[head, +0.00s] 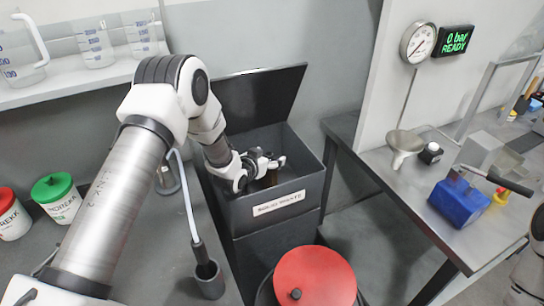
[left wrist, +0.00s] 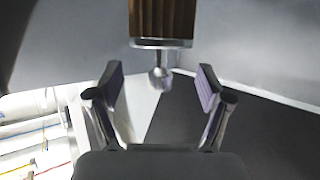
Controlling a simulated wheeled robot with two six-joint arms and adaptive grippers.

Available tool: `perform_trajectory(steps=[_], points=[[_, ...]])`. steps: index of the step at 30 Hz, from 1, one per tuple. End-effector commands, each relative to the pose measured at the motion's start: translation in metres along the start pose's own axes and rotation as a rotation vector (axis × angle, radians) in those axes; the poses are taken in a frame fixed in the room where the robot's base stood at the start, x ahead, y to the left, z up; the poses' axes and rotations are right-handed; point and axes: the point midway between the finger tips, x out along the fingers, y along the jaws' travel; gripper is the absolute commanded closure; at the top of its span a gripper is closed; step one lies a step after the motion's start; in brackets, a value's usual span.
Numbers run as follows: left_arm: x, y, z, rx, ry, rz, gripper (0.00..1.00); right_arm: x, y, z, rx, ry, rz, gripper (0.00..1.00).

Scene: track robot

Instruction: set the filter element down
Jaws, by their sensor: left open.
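The filter element (left wrist: 163,20) shows at the top of the left wrist view as a brown pleated cylinder with a metal end cap and a small round knob. In the head view, a brownish part of it (head: 270,179) shows beneath my left gripper (head: 268,162), inside the dark open bin (head: 290,188). In the left wrist view my left gripper (left wrist: 158,88) is open, its two pads apart. The knob appears between or just beyond the pads, with visible gaps on both sides. The filter's lower contact is hidden. My right gripper is outside the view.
The bin's lid (head: 262,95) stands open behind it. A red round lid (head: 314,277) is in front. The right bench holds a funnel (head: 404,145) and a blue block (head: 458,202). Tubs with red and green (head: 52,186) lids stand at the left.

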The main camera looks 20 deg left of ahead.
Motion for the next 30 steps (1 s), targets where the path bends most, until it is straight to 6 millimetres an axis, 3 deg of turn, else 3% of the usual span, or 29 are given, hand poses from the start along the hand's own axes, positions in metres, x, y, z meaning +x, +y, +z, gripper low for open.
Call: perform_trajectory(steps=[4,9,30], points=[[-0.032,-0.001,0.003,-0.003,0.000,-0.001,0.21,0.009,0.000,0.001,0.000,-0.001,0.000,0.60],[-0.050,0.000,0.002,-0.001,0.001,0.000,0.21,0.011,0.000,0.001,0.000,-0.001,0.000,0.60],[-0.050,0.000,0.001,0.000,0.001,0.000,0.21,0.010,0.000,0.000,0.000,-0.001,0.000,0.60]])
